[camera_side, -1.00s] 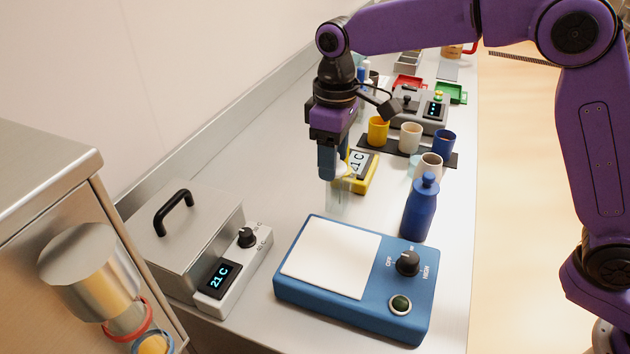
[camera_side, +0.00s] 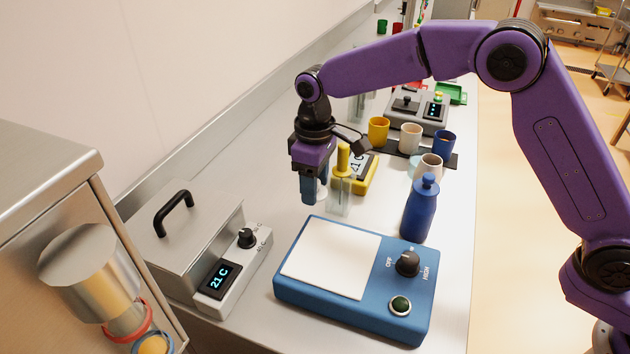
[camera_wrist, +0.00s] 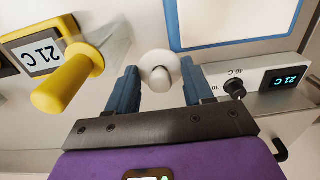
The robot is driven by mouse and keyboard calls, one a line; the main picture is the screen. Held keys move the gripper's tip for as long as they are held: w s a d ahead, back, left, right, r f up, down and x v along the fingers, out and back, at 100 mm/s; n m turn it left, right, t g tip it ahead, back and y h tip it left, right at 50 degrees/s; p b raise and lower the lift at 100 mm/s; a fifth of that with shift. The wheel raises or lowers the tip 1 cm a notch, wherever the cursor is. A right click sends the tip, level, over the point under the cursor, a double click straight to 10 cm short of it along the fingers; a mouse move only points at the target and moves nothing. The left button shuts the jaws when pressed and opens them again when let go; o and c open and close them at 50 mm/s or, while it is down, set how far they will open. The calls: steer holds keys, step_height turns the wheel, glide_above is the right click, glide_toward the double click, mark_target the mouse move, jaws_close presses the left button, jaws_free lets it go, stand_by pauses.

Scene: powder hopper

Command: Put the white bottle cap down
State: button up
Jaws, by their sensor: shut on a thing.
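The white bottle cap (camera_wrist: 158,70) is round with a rounded knob and sits between my fingertips in the wrist view. My gripper (camera_wrist: 160,82) is shut on it. In the side view my gripper (camera_side: 313,192) points down over the bench, left of a clear vessel (camera_side: 339,198) and behind the blue hotplate-like box. The cap (camera_side: 321,189) shows only as a pale sliver beside the fingers there. The fingertips are low; I cannot tell whether the cap touches the bench. The clear vessel has an upright yellow handle (camera_side: 342,160), also in the wrist view (camera_wrist: 68,83).
The blue box with white plate (camera_side: 330,258) is in front. A metal heater (camera_side: 200,240) is at left, a blue bottle (camera_side: 420,208) at right. A yellow display box (camera_side: 364,172) and several cups stand behind. Bare bench lies left of my gripper.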

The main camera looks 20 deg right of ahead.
steer(key=shift+f, duration=0.55)
steer(key=o, duration=1)
step_height(320, 180, up, 13)
steer(key=shift+r, duration=0.1)
steer(key=shift+o, duration=0.5)
